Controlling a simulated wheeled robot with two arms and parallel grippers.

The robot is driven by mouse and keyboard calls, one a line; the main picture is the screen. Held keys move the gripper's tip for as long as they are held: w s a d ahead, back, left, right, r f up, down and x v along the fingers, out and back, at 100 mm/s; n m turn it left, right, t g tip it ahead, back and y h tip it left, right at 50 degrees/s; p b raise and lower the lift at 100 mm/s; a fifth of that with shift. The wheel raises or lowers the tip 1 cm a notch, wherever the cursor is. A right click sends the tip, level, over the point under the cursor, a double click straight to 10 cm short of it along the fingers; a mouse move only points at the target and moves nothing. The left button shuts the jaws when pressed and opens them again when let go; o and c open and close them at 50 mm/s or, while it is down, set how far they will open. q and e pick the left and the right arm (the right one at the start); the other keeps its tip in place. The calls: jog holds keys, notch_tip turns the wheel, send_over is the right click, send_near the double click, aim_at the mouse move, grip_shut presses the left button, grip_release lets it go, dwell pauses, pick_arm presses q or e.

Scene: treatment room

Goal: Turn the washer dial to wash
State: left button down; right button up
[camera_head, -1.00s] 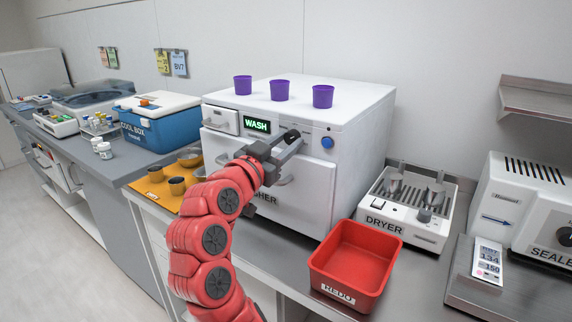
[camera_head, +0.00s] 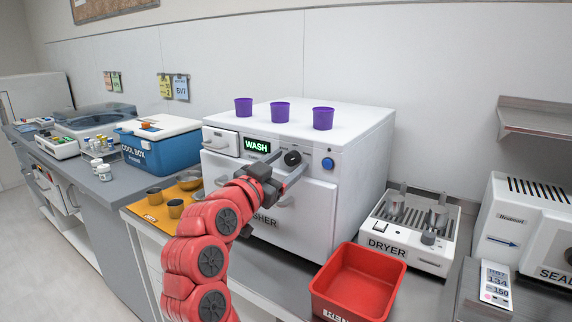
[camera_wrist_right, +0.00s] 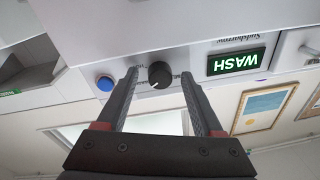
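The white washer (camera_head: 310,205) stands on the counter. Its lit display (camera_head: 257,146) reads WASH in green, and it also shows upside down in the wrist view (camera_wrist_right: 236,62). The round black dial (camera_head: 292,158) is on the front panel, right of the display; it shows in full in the wrist view (camera_wrist_right: 160,74). My right gripper (camera_head: 287,170) is open in front of the panel. In the wrist view its fingers (camera_wrist_right: 159,82) stand either side of the dial with gaps, holding nothing. My left gripper is out of view.
A blue button (camera_head: 328,164) sits right of the dial. Purple cups (camera_head: 280,112) stand on the washer. A red bin (camera_head: 355,285), a dryer (camera_head: 405,240) and a sealer (camera_head: 530,230) are to the right. A cool box (camera_head: 160,145) is at left.

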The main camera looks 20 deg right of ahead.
jog(key=v, duration=1.7)
jog(key=shift+a, duration=0.2)
